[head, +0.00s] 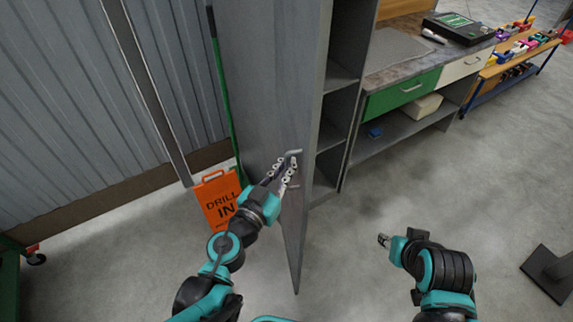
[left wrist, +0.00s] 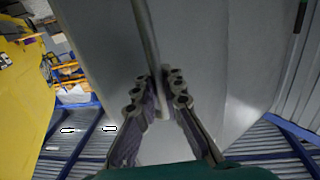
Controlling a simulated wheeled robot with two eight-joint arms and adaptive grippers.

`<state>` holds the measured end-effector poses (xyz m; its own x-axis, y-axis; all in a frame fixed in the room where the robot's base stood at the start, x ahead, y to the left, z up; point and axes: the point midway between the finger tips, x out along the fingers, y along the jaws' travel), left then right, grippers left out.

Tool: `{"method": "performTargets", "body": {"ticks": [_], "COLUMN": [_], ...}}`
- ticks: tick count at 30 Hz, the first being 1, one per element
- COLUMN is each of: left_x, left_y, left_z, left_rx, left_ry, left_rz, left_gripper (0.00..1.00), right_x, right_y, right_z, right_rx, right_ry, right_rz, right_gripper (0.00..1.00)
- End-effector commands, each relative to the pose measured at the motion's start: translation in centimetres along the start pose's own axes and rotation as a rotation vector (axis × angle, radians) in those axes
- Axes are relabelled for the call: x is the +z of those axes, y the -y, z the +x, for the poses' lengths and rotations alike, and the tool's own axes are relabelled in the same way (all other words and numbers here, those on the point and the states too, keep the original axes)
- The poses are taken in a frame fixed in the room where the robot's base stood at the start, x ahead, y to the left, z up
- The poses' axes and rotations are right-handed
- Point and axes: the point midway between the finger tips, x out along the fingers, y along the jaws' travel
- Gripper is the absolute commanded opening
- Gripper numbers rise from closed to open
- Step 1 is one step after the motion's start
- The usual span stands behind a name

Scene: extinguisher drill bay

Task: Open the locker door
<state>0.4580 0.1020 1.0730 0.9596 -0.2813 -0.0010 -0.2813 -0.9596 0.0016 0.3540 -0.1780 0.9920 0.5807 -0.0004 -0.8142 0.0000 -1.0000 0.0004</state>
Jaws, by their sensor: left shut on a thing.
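The grey locker door (head: 268,90) stands swung open, seen at a steep angle, with the locker's inner shelves (head: 338,78) showing to its right. A light metal handle (head: 294,153) sits on the door near its free edge. My left gripper (head: 287,166) is shut on the handle. In the left wrist view, the handle bar (left wrist: 146,40) runs down between the fingers of my left gripper (left wrist: 160,88), with the grey door face behind. My right gripper (head: 384,240) is low at the right, away from the locker, too small to tell its state.
An orange drill sign (head: 217,198) and a green pole (head: 223,90) stand left of the door by the corrugated wall. A workbench (head: 395,72) with a green drawer (head: 403,91) adjoins the locker. A dark stand base (head: 549,273) is at far right. Floor between is clear.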

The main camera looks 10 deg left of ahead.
Motion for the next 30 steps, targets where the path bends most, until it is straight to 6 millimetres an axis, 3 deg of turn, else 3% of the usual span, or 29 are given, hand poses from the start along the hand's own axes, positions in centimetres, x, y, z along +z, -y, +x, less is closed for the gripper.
{"method": "performTargets", "body": {"ticks": [3, 5, 19, 30], "left_x": [0.1, 0.1, -0.4, -3.8], "left_y": [-0.2, -0.2, -0.1, -0.1], "left_z": [-0.2, -0.2, -0.1, -0.1], "left_rx": [0.006, 0.006, 0.002, 0.002], "left_ry": [0.001, 0.001, 0.000, 0.000], "left_rz": [0.002, 0.002, 0.001, 0.001], "left_gripper": [0.00, 0.18, 0.18, 0.18], "right_x": [0.0, 0.0, 0.0, 0.0], "right_y": [0.0, 0.0, 0.0, 0.0], "right_z": [0.0, 0.0, 0.0, 0.0], "right_rx": [0.000, 0.000, 0.000, 0.000], "right_ry": [0.000, 0.000, 0.000, 0.000], "right_rz": [0.000, 0.000, 0.000, 0.000], "right_gripper": [0.40, 0.40, 0.40, 0.40]}}
